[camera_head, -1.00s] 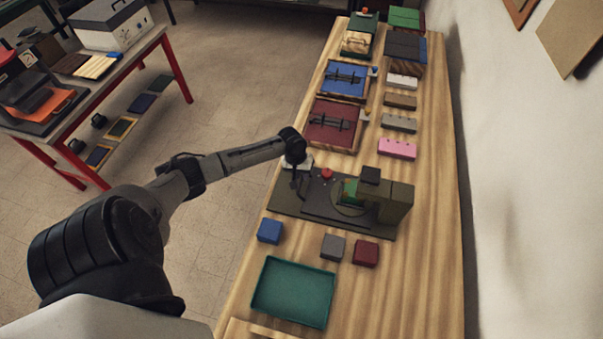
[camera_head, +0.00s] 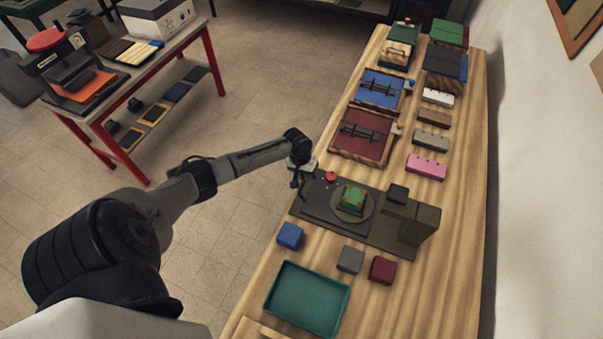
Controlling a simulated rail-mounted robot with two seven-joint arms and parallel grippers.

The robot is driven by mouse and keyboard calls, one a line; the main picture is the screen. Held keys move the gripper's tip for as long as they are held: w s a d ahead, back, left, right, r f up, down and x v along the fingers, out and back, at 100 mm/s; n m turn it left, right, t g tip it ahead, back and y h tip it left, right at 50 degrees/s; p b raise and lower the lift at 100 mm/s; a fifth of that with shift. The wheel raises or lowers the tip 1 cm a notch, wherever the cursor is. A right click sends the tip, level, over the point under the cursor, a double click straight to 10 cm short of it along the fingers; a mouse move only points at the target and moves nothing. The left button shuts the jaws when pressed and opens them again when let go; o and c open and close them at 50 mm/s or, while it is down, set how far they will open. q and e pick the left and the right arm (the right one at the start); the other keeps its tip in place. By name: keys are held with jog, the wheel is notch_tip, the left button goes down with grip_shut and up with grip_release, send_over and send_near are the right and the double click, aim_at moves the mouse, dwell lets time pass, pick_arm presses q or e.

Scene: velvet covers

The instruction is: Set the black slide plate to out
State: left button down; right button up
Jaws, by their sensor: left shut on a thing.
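The black slide plate (camera_head: 322,197) lies on the dark base of a machine (camera_head: 410,222) on the wooden bench. It reaches out to the left, clear of the machine's block. A round disc (camera_head: 366,211) on the plate carries a green box with some orange (camera_head: 352,197), in open view left of the block. My left gripper (camera_head: 297,181) is at the plate's left end, shut on what seems to be its handle; the grip itself is small and partly hidden by the gripper. My right gripper is not in view.
A red button (camera_head: 331,177) sits behind the plate. Blue (camera_head: 290,235), grey (camera_head: 350,259) and dark red (camera_head: 382,270) blocks and a green tray (camera_head: 306,298) are in front. A dark red box (camera_head: 362,136) stands behind. The bench's left edge is close to my gripper.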

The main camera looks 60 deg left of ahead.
pick_arm(q)
jog(key=shift+s+a+r+p, duration=0.15)
jog(key=shift+s+a+p, duration=0.15)
jog(key=shift+s+a, duration=0.65)
jog(key=shift+a, duration=0.25)
jog(key=shift+f, duration=0.2)
jog(key=c, duration=1.2)
grip_release()
jog(key=shift+a, duration=0.15)
jog(key=shift+o, duration=0.2)
jog(key=shift+r, duration=0.15)
